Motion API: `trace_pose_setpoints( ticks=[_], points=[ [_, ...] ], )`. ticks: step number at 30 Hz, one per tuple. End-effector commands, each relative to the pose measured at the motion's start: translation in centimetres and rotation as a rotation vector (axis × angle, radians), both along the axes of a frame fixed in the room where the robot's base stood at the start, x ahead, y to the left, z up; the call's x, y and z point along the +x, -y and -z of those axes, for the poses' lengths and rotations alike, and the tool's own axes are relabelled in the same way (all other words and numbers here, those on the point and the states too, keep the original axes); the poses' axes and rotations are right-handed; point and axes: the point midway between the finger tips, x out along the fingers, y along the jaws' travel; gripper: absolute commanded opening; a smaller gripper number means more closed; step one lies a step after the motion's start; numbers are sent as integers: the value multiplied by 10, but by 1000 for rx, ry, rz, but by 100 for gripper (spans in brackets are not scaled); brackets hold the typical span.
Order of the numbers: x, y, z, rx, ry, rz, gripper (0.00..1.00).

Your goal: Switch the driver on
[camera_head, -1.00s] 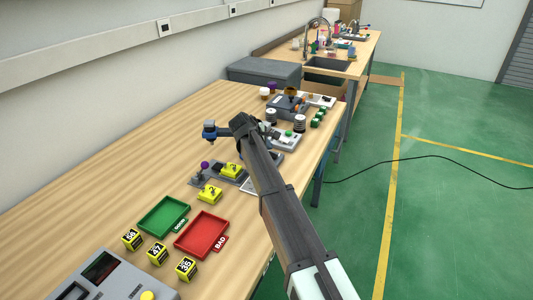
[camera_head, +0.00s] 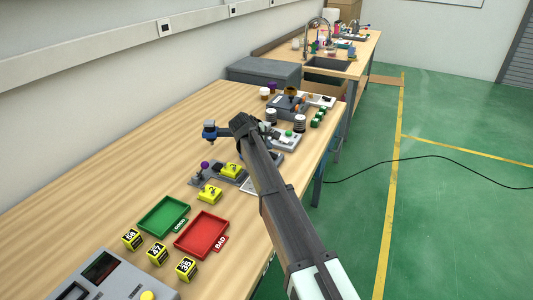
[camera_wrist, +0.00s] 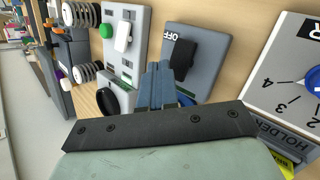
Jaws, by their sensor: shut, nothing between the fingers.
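A grey plate (camera_wrist: 206,62) with the printed word OFF and a black rocker switch (camera_wrist: 182,54) shows in the wrist view. No label saying driver is readable. My gripper (camera_wrist: 160,68) has its blue fingers together, with nothing between them. Its tips are just left of the black switch and over or near the plate's left edge; I cannot tell whether they touch it. The fingers and mount hide the plate's lower part. In the head view my arm hides the fingertips and most of this plate.
On the right is a numbered dial panel (camera_wrist: 285,45). Green tray (camera_head: 163,216) and red tray (camera_head: 201,235) lie nearer.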

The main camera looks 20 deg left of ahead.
Motion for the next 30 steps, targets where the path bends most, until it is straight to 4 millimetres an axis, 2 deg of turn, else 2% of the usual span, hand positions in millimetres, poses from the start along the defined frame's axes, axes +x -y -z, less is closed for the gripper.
trace_pose_setpoints(
  ticks=[30],
  points=[
    [0, -2, 8, 0, 0, 0, 0]
  ],
)
